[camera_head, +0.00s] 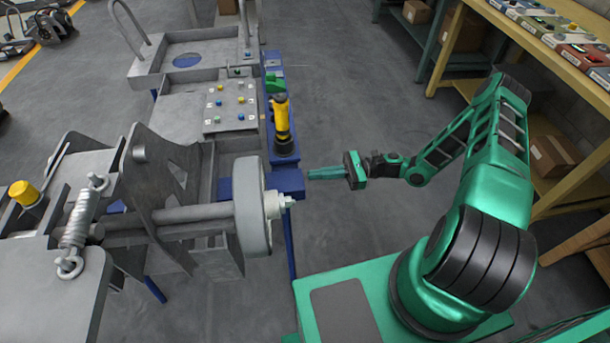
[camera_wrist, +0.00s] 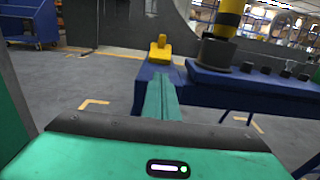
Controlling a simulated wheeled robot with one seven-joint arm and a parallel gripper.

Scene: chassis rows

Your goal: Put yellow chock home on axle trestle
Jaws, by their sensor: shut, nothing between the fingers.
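My gripper (camera_head: 311,174) is shut and empty, its green fingers pointing left at the end of a blue beam of the axle trestle (camera_head: 287,182). In the wrist view the closed fingers (camera_wrist: 161,82) lie in front of the blue trestle (camera_wrist: 146,77). I cannot tell whether the tips touch it. A yellow chock (camera_wrist: 159,50), wedge-like with a knob on top, shows just beyond the fingertips and appears to rest on the blue beam. I cannot make it out in the head view, where the wheel may hide it. Its exact seating cannot be told.
A grey wheel (camera_head: 251,205) on an axle stands beside the trestle. A yellow-and-black upright tool (camera_head: 281,125) stands on the blue rail behind. A yellow cylinder (camera_head: 24,193) sits at far left. Open floor (camera_head: 340,110) lies behind my gripper; a yellow-framed bench (camera_head: 560,50) stands right.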

